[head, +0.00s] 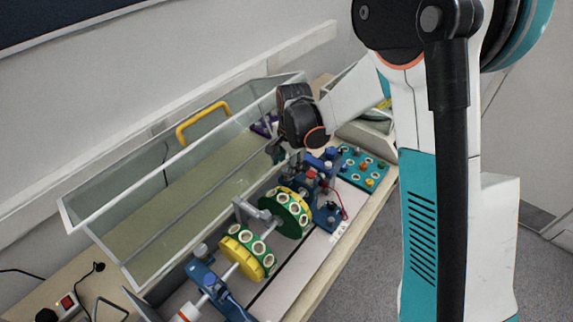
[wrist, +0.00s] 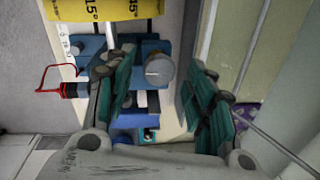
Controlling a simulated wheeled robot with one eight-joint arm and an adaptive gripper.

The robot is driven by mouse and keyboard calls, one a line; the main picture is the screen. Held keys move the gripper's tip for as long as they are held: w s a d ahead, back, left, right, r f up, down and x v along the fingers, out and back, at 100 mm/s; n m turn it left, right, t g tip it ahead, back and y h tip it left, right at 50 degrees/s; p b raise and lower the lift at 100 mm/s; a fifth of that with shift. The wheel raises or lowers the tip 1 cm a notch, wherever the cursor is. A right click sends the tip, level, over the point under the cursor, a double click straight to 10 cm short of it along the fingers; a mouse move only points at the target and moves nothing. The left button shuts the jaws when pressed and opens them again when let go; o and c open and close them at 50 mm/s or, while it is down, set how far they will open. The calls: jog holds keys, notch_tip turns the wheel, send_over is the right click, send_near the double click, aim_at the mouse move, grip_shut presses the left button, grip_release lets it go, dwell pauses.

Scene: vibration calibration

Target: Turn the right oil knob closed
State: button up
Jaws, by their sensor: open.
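The right oil knob (wrist: 160,68) is a grey round cap on a blue bearing block (wrist: 93,47) in the wrist view. My gripper (wrist: 164,80) is open, with one teal-padded finger on each side of the knob. A gap shows between the knob and the right finger; the left finger is closer, and contact there cannot be told. In the head view my gripper (head: 284,151) points down over the right end of the shaft rig, beside the blue right bearing support (head: 327,212). The right knob is not clearly visible there.
A yellow-green disc (head: 247,252) and a green disc (head: 288,215) sit on the shaft. A clear cover with a yellow handle (head: 203,122) stands open behind. A teal board with coloured knobs (head: 362,167) lies right. A red wire (wrist: 45,78) loops near the block.

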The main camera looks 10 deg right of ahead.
jog(key=shift+f, duration=0.1)
jog(key=shift+c, duration=0.6)
jog(key=c, duration=1)
jog(key=shift+o, duration=0.2)
jog(key=shift+n, duration=0.3)
jog(key=n+b, duration=0.2)
jog(key=n, duration=0.1)
jog(key=shift+f, duration=0.15)
jog(key=n+b, duration=0.1)
jog(key=n, duration=0.1)
jog(key=n+b, duration=0.1)
jog(key=n, duration=0.2)
jog(key=shift+d+g+y, duration=0.1)
jog(key=shift+g+y, duration=0.2)
jog(key=shift+g, duration=0.1)
jog(key=n+b, duration=0.1)
jog(key=n, duration=0.3)
jog(key=shift+w, duration=0.1)
jog(key=n+b, duration=0.1)
jog(key=n, duration=0.4)
jog(key=shift+w+g, duration=0.1)
jog(key=shift+g, duration=0.3)
jog(key=shift+n, duration=0.3)
